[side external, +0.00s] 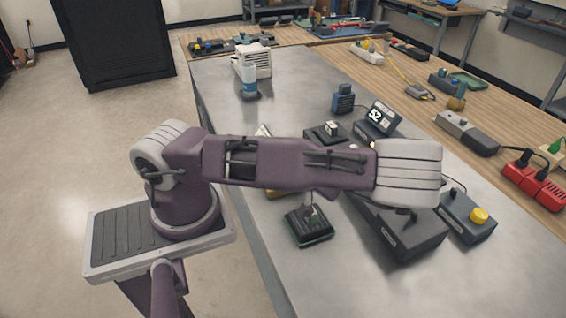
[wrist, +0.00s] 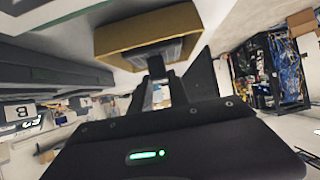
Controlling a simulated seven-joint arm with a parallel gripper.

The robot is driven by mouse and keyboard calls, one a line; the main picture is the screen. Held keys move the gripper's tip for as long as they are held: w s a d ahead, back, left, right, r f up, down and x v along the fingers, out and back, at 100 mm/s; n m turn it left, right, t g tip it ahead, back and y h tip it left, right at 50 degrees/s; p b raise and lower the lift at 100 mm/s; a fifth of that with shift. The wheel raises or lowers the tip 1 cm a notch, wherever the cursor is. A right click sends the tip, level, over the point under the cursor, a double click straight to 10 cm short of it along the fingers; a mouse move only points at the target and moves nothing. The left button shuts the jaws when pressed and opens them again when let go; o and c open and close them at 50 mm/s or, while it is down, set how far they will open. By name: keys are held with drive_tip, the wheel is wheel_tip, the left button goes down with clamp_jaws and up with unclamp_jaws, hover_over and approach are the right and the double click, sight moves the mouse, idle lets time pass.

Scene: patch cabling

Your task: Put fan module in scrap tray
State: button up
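In the wrist view, the dark fingers of my gripper (wrist: 178,80) point away from the camera, with a narrow gap between them. A tan-rimmed box (wrist: 120,38) with a dark grey, ribbed part at its near side is just beyond the fingertips. I cannot tell whether the fingers touch that part, or whether it is the fan module. In the side view my arm crosses the bench and hides the gripper. A yellow edge (side external: 278,193) shows below the arm, mostly hidden; it may be a tray. I cannot pick out the scrap tray for sure.
A dark square unit with a green edge (side external: 309,228) is on the bench in front of the arm. A long black box (side external: 405,232) and a yellow-button box (side external: 467,214) are at right. A bottle (side external: 249,80) and white vented unit (side external: 252,62) are behind.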

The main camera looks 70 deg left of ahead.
drive_tip(key=o, duration=0.4)
drive_tip(key=shift+r, duration=0.1)
drive_tip(key=s+d+r+m+g+h, duration=0.1)
drive_tip(key=s+d+r+m+h, duration=0.1)
drive_tip(key=d+r+h, duration=0.45)
drive_tip(key=s+d+r+m+g+h, duration=0.1)
drive_tip(key=s+d+r+m, duration=0.15)
drive_tip(key=d, duration=0.75)
drive_tip(key=s+d+r+m+t+h, duration=0.1)
drive_tip(key=s+r+m+t, duration=0.1)
drive_tip(key=r+m, duration=0.2)
drive_tip(key=s+d+r+m+t+h, duration=0.1)
drive_tip(key=s+r+m+t+h, duration=0.1)
drive_tip(key=r+m, duration=0.3)
drive_tip(key=s+d+r+m+t+h, duration=0.1)
drive_tip(key=s+r+m+t, duration=0.1)
drive_tip(key=r, duration=0.6)
drive_tip(key=shift+s+d+m+t+h, duration=0.1)
drive_tip(key=shift+m+t+h, duration=0.1)
drive_tip(key=shift+m+t, duration=0.35)
drive_tip(key=shift+s+m+t+h, duration=0.15)
drive_tip(key=shift+m+t, duration=0.2)
drive_tip(key=shift+m, duration=0.35)
